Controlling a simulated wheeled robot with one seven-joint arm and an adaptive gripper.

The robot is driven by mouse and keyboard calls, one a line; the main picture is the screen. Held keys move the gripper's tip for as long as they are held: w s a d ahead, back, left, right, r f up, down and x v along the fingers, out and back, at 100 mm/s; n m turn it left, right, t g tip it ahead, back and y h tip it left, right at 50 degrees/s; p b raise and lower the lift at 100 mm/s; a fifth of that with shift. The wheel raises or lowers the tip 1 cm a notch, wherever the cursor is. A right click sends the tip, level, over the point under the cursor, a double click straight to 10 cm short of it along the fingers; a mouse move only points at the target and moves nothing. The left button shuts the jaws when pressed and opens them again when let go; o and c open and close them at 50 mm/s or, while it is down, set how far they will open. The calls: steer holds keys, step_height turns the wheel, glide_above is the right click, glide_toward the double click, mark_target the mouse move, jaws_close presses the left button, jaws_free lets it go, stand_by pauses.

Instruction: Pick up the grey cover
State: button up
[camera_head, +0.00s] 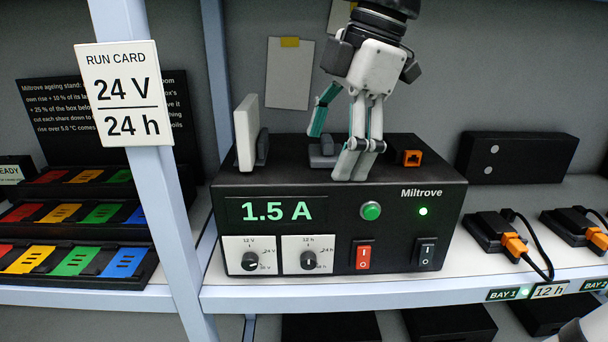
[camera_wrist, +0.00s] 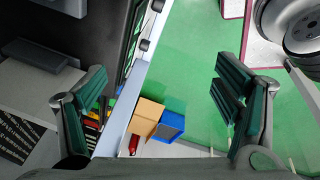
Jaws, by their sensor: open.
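A pale grey upright plate (camera_head: 246,132), with a darker grey block (camera_head: 262,147) on its right side, stands on the left end of the black Miltrove box (camera_head: 340,235); it looks like the grey cover. A low grey block (camera_head: 322,150) also sits on the box top, partly behind my gripper (camera_head: 334,147); I cannot be sure which is the cover. My gripper is open and empty above the box, right of the plate. In the wrist view a grey block (camera_wrist: 40,53) shows at the upper left, outside the spread fingers (camera_wrist: 165,108).
A post with a run card (camera_head: 124,93) stands left of the box. Coloured trays (camera_head: 75,262) lie further left. An orange socket (camera_head: 412,158) is on the box top at right. Chargers with orange plugs (camera_head: 513,244) sit on the shelf at right.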

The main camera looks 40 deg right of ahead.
mark_target(327, 138)
steer(key=w+d+n, duration=0.1)
steer(key=w, duration=0.1)
steer(key=w+d+f+n+b, duration=0.1)
steer(key=d+n, duration=0.1)
steer(key=w+d+n+g+b, duration=0.1)
steer(key=w+n, duration=0.1)
steer(key=shift+w+d+f, duration=0.15)
steer(key=shift+w+d, duration=0.05)
steer(key=shift+w, duration=0.15)
steer(key=w+d+n, duration=0.1)
steer(key=w+n, duration=0.1)
steer(key=w+d+r+n+g+h+b, duration=0.1)
steer(key=w+d+n, duration=0.1)
steer(key=n, duration=0.1)
steer(key=w+d+r+n, duration=0.1)
steer(key=w+d+n, duration=0.1)
steer(key=shift+n+h+b, duration=0.3)
steer(key=shift+h, duration=0.1)
steer(key=shift+w+d+r+n+g, duration=0.25)
steer(key=shift+d+n+g, duration=0.1)
steer(key=shift+n, duration=0.15)
step_height(327, 138, down, 7)
steer(key=shift+w+a+f+b, duration=0.15)
steer(key=shift+b, duration=1)
steer(key=c, duration=1.3)
